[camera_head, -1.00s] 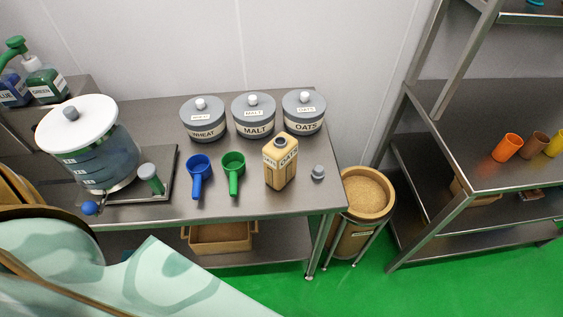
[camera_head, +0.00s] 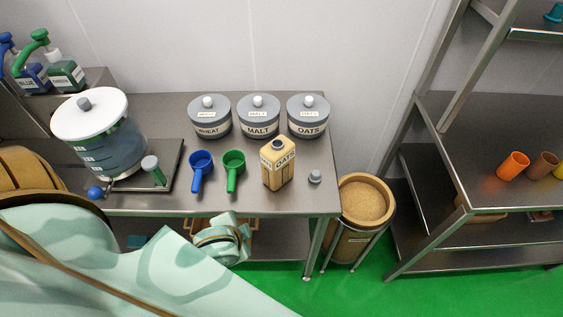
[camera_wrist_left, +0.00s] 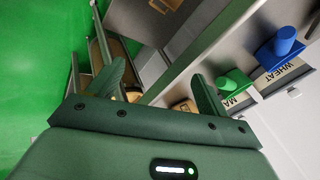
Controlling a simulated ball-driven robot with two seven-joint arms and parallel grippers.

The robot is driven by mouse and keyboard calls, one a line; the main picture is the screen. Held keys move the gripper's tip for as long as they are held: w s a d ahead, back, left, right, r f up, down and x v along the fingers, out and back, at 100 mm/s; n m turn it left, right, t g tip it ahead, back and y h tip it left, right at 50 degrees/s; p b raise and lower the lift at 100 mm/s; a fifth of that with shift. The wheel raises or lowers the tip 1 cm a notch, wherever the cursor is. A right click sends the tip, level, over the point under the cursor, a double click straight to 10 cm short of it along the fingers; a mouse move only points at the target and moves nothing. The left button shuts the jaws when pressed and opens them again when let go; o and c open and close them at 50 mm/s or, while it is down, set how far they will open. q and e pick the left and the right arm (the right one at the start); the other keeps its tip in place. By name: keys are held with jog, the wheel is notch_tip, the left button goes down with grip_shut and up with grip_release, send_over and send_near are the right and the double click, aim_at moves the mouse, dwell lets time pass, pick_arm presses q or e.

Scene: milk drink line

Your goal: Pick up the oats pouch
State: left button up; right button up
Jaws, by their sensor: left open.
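The oats pouch (camera_head: 278,165) is a tan, carton-like pack with a dark cap and an OATS label. It stands upright near the front right of the steel table, beside a loose grey knob (camera_head: 315,177). In the left wrist view, a tan patch (camera_wrist_left: 184,106) beside one finger may be the pouch, mostly hidden. My left gripper (camera_wrist_left: 158,70) is open, with nothing between its fingers. In the head view, part of my left arm shows below the table's front edge, apart from the pouch; its fingertips are not clear there. My right gripper is not in view.
A blue scoop (camera_head: 201,170) and a green scoop (camera_head: 233,171) lie left of the pouch. WHEAT (camera_head: 210,120), MALT (camera_head: 258,119) and OATS (camera_head: 308,118) canisters stand behind. A grain bin (camera_head: 347,245) stands right of the table (camera_head: 270,203). A tan crate sits below.

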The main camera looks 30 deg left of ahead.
pick_arm(q)
jog(key=w+a+r+n+t+h, duration=0.2)
jog(key=w+a+r+n+t, duration=0.15)
jog(key=r+t, duration=0.2)
jog(key=t+h, duration=0.3)
jog(key=h, duration=0.1)
send_near(265, 161)
jog(key=shift+n, duration=0.45)
jog(key=b+x, duration=0.1)
jog(key=x, duration=0.8)
jog(key=shift+r, duration=0.1)
jog(key=b+x, duration=0.2)
jog(key=x, duration=0.3)
jog(key=shift+w+d+f, duration=0.2)
jog(key=shift+d, duration=0.05)
jog(key=shift+r, duration=0.15)
jog(key=c, duration=1.5)
